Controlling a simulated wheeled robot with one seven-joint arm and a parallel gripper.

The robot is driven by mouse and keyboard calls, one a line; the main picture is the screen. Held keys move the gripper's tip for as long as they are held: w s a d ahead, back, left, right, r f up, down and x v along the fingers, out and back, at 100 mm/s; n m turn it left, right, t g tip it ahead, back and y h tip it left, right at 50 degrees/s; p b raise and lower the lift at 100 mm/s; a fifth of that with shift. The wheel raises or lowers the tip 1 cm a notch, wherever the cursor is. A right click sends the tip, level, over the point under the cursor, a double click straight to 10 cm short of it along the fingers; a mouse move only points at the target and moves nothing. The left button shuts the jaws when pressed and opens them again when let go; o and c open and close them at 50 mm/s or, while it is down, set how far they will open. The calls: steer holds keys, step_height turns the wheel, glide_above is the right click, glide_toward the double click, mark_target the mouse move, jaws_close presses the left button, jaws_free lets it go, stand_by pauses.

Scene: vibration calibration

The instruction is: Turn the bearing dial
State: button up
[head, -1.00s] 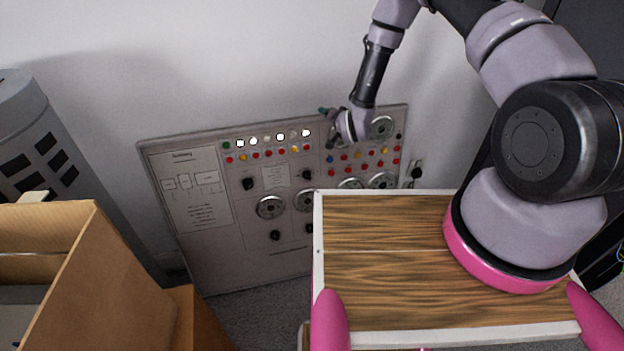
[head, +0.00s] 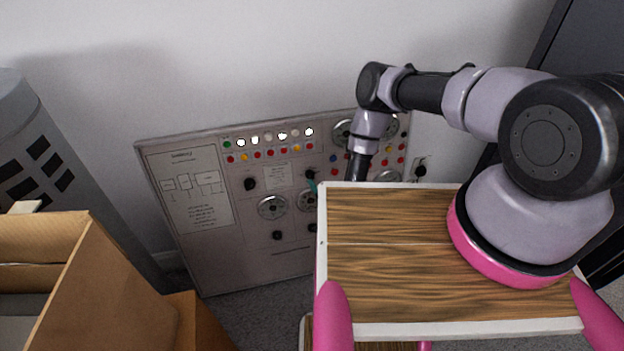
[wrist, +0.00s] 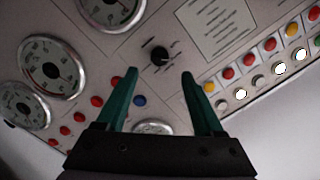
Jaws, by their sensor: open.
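A grey control panel (head: 215,260) leans near the wall and carries several black dials. One black dial (wrist: 157,54) shows in the wrist view, just beyond my green fingertips and roughly centred between them; it also shows in the head view (head: 310,174). Other black dials sit at the panel's upper left (head: 250,183) and lower middle (head: 277,235). I cannot read which is the bearing dial. My gripper (wrist: 158,74) is open and empty, pointing at the panel. In the head view one green finger shows near the dial, and the wooden top hides the rest of the gripper.
Round gauges (wrist: 48,66) and coloured buttons (wrist: 268,45) surround the dial. A wood-topped surface with a white rim (head: 400,330) stands close in front of the panel. An open cardboard box (head: 110,290) is at the left, with a grey cylinder (head: 40,150) behind it.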

mark_target(311, 177)
steer(key=x, duration=0.7)
steer(key=shift+w, duration=0.3)
jaws_close()
